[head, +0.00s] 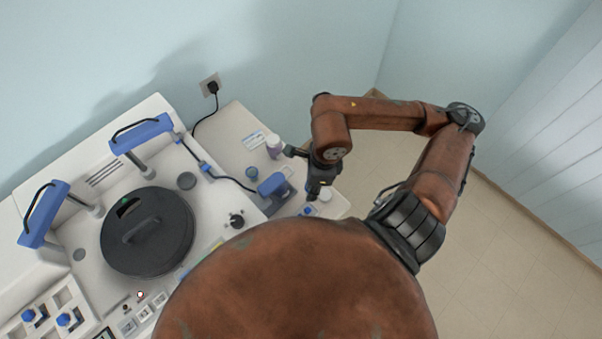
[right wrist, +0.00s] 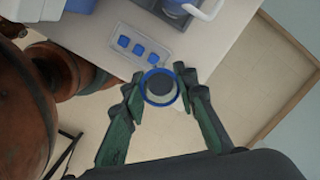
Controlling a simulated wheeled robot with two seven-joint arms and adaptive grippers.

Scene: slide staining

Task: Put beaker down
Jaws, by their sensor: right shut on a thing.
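The beaker (right wrist: 160,87) shows in the right wrist view as a round vessel seen from above, with a blue rim and a dark grey inside. My right gripper (right wrist: 160,95) is shut on it, with a green-and-dark finger on each side. The beaker appears over or close to the edge of the white worktop; its height above the surface is unclear. In the head view my right gripper (head: 314,194) points down at the worktop's right end, and I cannot clearly make out the beaker there. My left gripper is not in view.
A clear tray with blue caps (right wrist: 143,48) lies beside the beaker. A white-handled vessel (right wrist: 205,9) stands at the worktop's edge. A black-lidded machine (head: 148,231) is farther left.

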